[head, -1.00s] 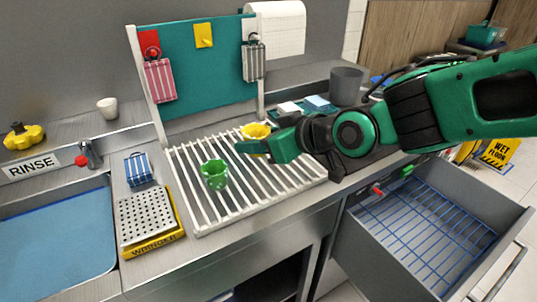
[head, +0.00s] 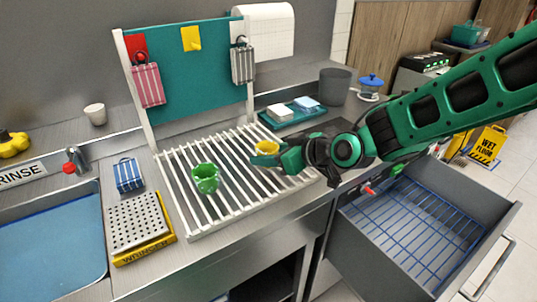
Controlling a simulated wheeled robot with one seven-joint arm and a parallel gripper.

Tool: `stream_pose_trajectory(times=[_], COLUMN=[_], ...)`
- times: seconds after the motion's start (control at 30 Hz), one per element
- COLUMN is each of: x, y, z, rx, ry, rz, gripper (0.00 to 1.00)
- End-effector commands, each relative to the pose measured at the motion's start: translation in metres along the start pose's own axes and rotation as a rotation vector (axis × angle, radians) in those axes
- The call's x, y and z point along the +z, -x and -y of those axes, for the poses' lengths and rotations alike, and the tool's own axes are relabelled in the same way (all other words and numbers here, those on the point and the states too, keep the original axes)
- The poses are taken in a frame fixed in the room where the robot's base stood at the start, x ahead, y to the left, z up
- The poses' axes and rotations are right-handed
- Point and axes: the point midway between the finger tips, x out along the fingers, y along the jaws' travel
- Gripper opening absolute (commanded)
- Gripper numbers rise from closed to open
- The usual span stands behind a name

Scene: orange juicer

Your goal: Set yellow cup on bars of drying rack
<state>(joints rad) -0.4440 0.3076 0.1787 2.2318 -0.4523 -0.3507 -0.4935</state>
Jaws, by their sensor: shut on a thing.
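The yellow cup (head: 267,147) is at the back right part of the white drying rack (head: 193,224). My gripper (head: 277,154) is shut on the cup, reaching in from the right. The cup is at or just above the bars; I cannot tell whether it touches them.
A perforated wringer tray (head: 136,222) and a blue striped packet (head: 128,175) stand left of the rack, beside the sink (head: 50,245). A teal board (head: 190,75) rises behind the rack. An open drawer (head: 420,230) juts out at the right. The rack's front middle bars are clear.

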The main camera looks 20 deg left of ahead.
Motion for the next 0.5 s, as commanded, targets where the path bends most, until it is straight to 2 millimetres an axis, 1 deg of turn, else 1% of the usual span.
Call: stream_pose_trajectory(times=[0.3,0.33,0.37,0.4,0.5], x=[0.0018,0.0015,0.0013,0.0013,0.0012], y=[-0.0011,-0.0009,-0.0009,-0.0009,-0.0009], z=[0.0003,0.0003,0.0003,0.0003,0.0004], rx=[0.0,0.0,0.0,0.0,-0.001], ry=[0.0,0.0,0.001,0.001,0.001], rz=[0.0,0.0,0.0,0.0,0.0], gripper=[0.24,0.53,0.6,0.65,0.65])
